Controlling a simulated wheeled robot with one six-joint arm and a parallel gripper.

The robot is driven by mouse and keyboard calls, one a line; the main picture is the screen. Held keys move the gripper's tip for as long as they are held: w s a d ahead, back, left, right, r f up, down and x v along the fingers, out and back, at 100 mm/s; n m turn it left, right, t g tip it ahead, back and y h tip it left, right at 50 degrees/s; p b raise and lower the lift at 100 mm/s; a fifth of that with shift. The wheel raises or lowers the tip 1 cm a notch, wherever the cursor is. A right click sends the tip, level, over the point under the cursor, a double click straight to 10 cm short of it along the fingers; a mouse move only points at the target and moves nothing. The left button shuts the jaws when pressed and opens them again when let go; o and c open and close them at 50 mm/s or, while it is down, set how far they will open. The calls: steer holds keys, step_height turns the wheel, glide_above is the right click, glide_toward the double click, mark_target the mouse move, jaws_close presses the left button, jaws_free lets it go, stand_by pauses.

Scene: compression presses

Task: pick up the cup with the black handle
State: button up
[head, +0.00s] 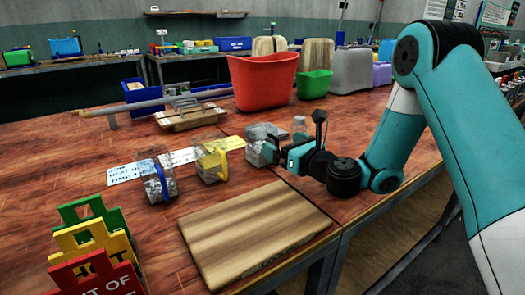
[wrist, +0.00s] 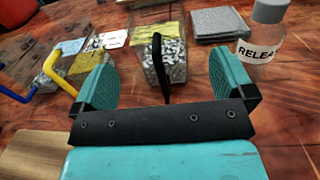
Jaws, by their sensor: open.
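The cup with the black handle (wrist: 172,62) is a clear cup holding grey bits; its black handle (wrist: 157,65) faces me in the wrist view. My gripper (wrist: 164,84) is open, with one teal finger on each side of the handle in that view. I cannot tell how deep the handle lies between the fingers. In the head view my gripper (head: 278,148) is beside the cup (head: 257,156) and partly hides it, including its handle.
A cup with a yellow handle (head: 212,165) and one with a blue handle (head: 157,184) stand to the left. A clear bottle (wrist: 262,35) marked "RELEA" and a grey square stack (wrist: 217,24) are at right. A wooden board (head: 252,232) lies in front; a red bin (head: 262,80) stands behind.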

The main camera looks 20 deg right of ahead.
mark_target(276, 138)
steer(key=p+x, duration=0.2)
steer(key=x, duration=0.1)
steer(key=p+x, duration=0.1)
steer(key=x, duration=0.1)
steer(key=shift+w+a+r, duration=0.2)
steer(key=shift+r, duration=0.15)
steer(key=shift+w+a+f, duration=0.1)
steer(key=shift+w+f, duration=0.05)
steer(key=shift+w, duration=0.1)
steer(key=c, duration=1.2)
steer(key=shift+c, duration=0.2)
step_height(276, 138, up, 20)
steer(key=p, duration=0.7)
steer(key=shift+p, duration=0.4)
